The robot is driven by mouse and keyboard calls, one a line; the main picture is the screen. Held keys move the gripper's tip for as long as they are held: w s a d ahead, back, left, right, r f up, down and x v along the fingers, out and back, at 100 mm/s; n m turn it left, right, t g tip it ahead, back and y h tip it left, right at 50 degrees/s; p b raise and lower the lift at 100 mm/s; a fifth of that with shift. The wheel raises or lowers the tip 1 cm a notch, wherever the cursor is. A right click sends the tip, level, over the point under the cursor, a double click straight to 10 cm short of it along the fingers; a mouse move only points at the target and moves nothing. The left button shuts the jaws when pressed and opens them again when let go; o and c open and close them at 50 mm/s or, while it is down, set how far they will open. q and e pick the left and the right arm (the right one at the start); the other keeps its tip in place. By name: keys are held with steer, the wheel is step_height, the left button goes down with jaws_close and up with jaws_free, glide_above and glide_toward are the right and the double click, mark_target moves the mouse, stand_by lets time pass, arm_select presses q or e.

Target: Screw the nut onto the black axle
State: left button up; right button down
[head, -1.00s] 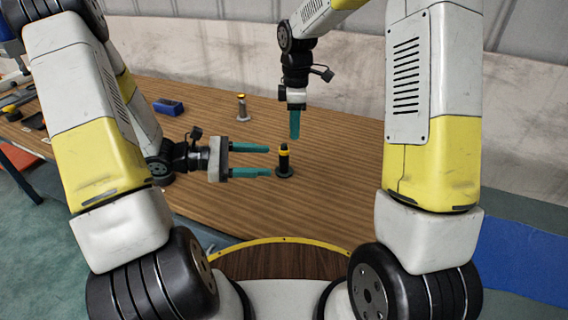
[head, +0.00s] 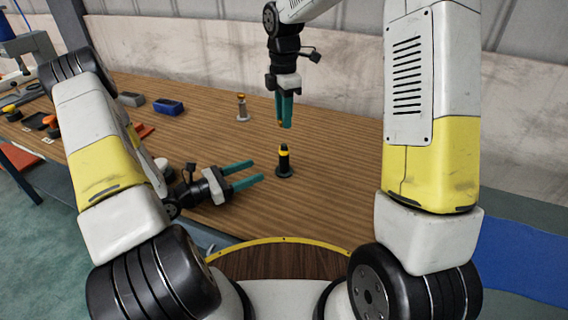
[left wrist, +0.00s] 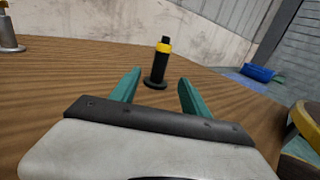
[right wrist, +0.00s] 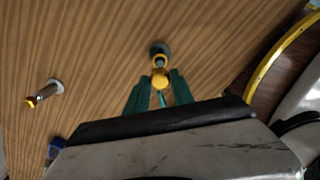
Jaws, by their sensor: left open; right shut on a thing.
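The black axle (head: 284,165) stands upright on its round base on the wooden table, with a yellow band near its top. My left gripper (head: 256,170) is open and empty, low over the table to the left of the axle and apart from it. In the left wrist view the axle (left wrist: 156,68) stands beyond the open fingertips (left wrist: 158,82). My right gripper (head: 286,124) points down above the axle. In the right wrist view its fingers are shut on the yellow nut (right wrist: 160,82); the axle's base (right wrist: 160,47) shows beyond. The fingers hide most of the nut in the head view.
A grey post with a yellow top (head: 242,108) stands further back on the table (head: 340,150). A blue bin (head: 168,106), a grey bin (head: 131,99) and several small parts lie at the left. The table right of the axle is clear.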

mark_target(283, 159)
arm_select(q)
steer(key=x, duration=1.1)
steer(key=shift+w+d+r, duration=0.1)
steer(key=shift+w+d, duration=0.1)
steer(key=shift+d, duration=0.2)
steer(key=shift+c, duration=0.4)
jaws_close()
stand_by(0.4)
